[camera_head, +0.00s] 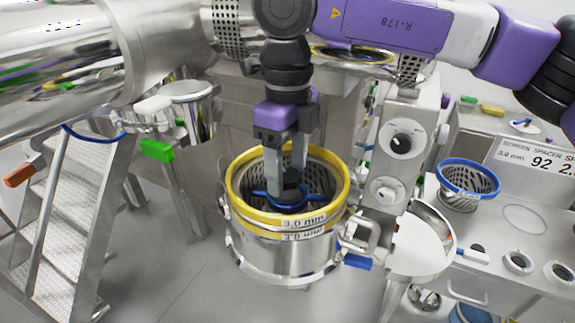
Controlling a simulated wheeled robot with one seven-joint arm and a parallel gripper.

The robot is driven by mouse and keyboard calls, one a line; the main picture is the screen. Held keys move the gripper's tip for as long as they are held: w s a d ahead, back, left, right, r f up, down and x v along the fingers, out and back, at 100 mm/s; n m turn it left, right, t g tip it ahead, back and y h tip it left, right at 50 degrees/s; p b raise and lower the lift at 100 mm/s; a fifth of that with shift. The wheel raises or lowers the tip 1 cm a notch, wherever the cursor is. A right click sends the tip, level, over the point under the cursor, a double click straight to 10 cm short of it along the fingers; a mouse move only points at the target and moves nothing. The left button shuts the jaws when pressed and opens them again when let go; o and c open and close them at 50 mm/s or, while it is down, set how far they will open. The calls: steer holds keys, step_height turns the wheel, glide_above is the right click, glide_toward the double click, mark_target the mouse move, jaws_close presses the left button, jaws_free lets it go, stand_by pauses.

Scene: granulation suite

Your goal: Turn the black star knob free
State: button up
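My gripper (286,194) points straight down into the open top of a steel drum with a yellow rim (238,196) marked "3.0 mm". Its two grey fingers stand on either side of a dark knob (292,180) at the drum's centre. The knob is largely hidden between the fingers, so I cannot make out its star shape or whether the fingers touch it. Below it is a blue spider-like piece (291,205) with arms reaching toward the perforated inner wall (318,178).
A blue-rimmed perforated basket (469,180) stands on the bench at right, beside a "screen spacer" sign (535,160). Steel steps (75,200) stand at left. Open floor (190,275) lies in front.

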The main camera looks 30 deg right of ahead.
steer(key=c, duration=1.3)
steer(key=shift+o, duration=0.2)
